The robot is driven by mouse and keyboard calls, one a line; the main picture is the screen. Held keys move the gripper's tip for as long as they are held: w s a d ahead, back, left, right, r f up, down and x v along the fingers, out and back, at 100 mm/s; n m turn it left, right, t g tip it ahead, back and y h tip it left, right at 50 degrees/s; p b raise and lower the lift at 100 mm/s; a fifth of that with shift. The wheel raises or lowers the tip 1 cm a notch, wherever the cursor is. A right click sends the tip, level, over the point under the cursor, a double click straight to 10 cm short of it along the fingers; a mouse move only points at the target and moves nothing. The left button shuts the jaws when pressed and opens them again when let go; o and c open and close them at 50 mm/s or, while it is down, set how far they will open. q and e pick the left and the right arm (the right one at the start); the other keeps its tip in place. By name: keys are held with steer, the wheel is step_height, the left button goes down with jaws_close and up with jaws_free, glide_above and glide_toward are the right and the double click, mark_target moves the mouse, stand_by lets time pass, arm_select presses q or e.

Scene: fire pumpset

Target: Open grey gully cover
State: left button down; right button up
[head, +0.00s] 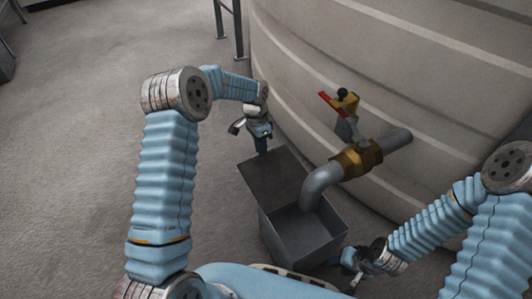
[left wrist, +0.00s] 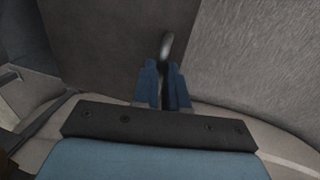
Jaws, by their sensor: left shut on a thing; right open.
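The grey gully (head: 300,235) is an open-topped box on the floor, and the inside of its front part shows. Its grey gully cover (head: 272,176) is a flat panel at the back left of the opening, swung away from it. My left gripper (head: 262,145) is at the cover's far edge, shut on it. In the left wrist view the fingers (left wrist: 164,88) close around a small rounded metal handle (left wrist: 167,45) against the grey panel. My right gripper (head: 347,264) is open beside the box's lower right corner; its fingers are partly hidden.
A large ribbed beige tank (head: 400,75) stands behind and right of the gully. A grey pipe (head: 322,180) with a brass fitting and a red-handled valve (head: 342,104) bends down into the box. The floor (head: 70,150) on the left is clear.

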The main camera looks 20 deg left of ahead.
arm_select(q)
steer(key=shift+w+a, duration=0.15)
steer(key=c, duration=1.2)
jaws_free()
steer(key=shift+o, duration=0.2)
step_height(320, 180, up, 14)
steer(key=w+a+p, duration=0.2)
steer(key=shift+f, duration=0.2)
steer(key=shift+s, duration=0.1)
